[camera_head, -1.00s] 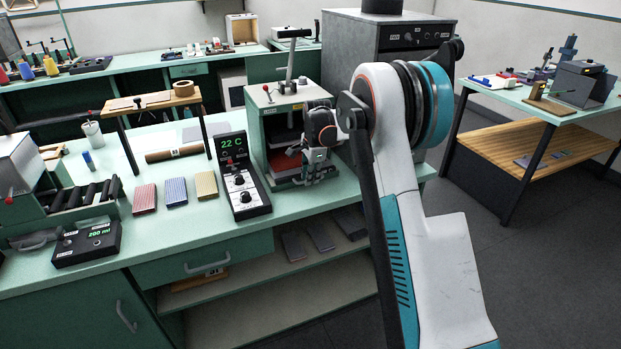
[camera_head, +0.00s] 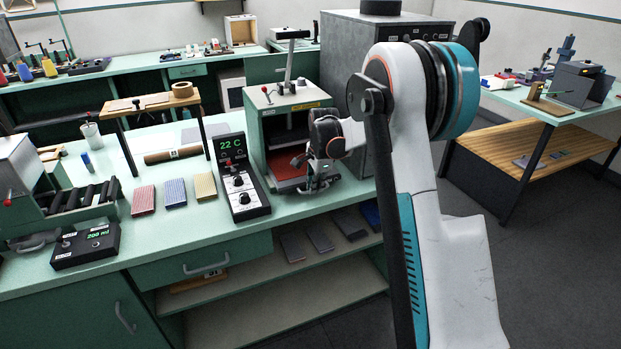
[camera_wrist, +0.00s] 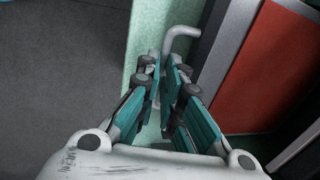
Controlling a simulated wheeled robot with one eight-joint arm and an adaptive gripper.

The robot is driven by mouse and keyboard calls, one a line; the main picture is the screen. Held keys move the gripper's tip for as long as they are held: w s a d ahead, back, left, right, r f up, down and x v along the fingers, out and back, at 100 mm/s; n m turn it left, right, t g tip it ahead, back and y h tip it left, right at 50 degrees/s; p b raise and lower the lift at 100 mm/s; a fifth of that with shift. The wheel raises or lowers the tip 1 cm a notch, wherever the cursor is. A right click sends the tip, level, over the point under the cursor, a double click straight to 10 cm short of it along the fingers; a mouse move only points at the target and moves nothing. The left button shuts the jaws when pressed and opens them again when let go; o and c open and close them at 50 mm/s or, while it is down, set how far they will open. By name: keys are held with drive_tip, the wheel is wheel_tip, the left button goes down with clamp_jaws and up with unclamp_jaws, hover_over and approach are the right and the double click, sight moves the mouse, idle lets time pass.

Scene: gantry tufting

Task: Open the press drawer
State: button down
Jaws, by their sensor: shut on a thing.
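The press (camera_head: 292,104) is a green box with a lever on top, standing on the green bench. Its low drawer, with a red inner surface (camera_head: 287,170), shows at the press's open front and sticks out at least partly. My gripper (camera_head: 317,180) is at the drawer's front, low over the bench. In the wrist view, my gripper (camera_wrist: 168,95) has its teal fingers closed around the grey drawer handle (camera_wrist: 181,36), whose curved end sticks out beyond them. The grey drawer front and red surface (camera_wrist: 268,65) lie to the right. The fingers hide part of the handle.
A temperature controller reading 22 C (camera_head: 240,178) stands left of the press. Coloured blocks (camera_head: 174,193) lie farther left. A large grey cabinet (camera_head: 345,75) stands behind. The bench edge is close below the gripper, with open floor (camera_wrist: 60,90) beyond.

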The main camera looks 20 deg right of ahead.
drive_tip(key=s, duration=1.1)
drive_tip(key=c, duration=2)
unclamp_jaws()
drive_tip(key=shift+r, duration=0.15)
drive_tip(key=r, duration=0.3)
drive_tip(key=s+r, duration=0.1)
drive_tip(key=r, duration=0.3)
drive_tip(key=s+r, duration=0.1)
drive_tip(key=r, duration=0.3)
drive_tip(key=shift+s+r, duration=0.1)
drive_tip(key=shift+r, duration=0.15)
